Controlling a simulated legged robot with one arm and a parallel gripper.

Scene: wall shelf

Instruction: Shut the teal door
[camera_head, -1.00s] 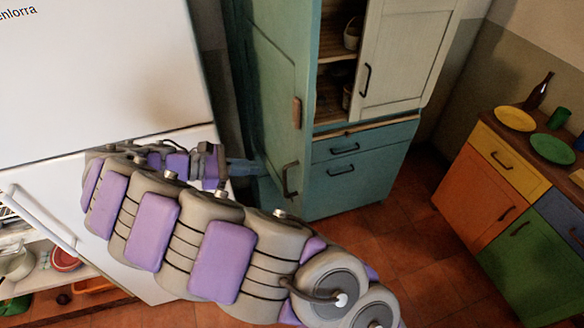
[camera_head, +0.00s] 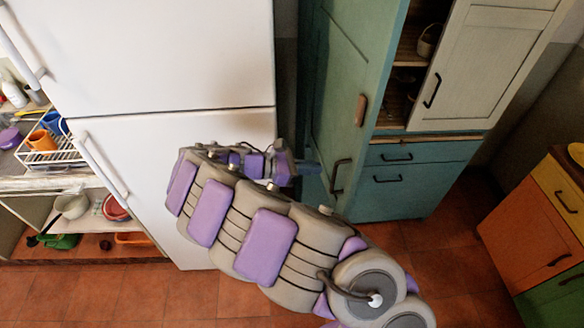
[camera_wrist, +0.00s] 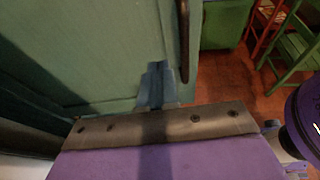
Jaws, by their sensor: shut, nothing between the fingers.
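The teal door (camera_head: 345,60) stands open on the left side of the teal cabinet in the head view, beside open shelves. A brown handle (camera_head: 361,110) and a dark handle (camera_head: 340,176) show near its front edge. My gripper (camera_head: 310,168) is at the door's lower part, on its fridge side, left of the dark handle. In the wrist view, my shut, empty fingers (camera_wrist: 157,78) point at the teal door's panel (camera_wrist: 85,45), close to its edge. I cannot tell whether they touch it.
A white fridge (camera_head: 165,60) stands left of the door, close behind my arm. A pale cabinet door (camera_head: 485,75) covers the right part of the shelves. An orange and green cabinet (camera_head: 530,225) stands at the right. Red tiled floor (camera_head: 440,260) is free between.

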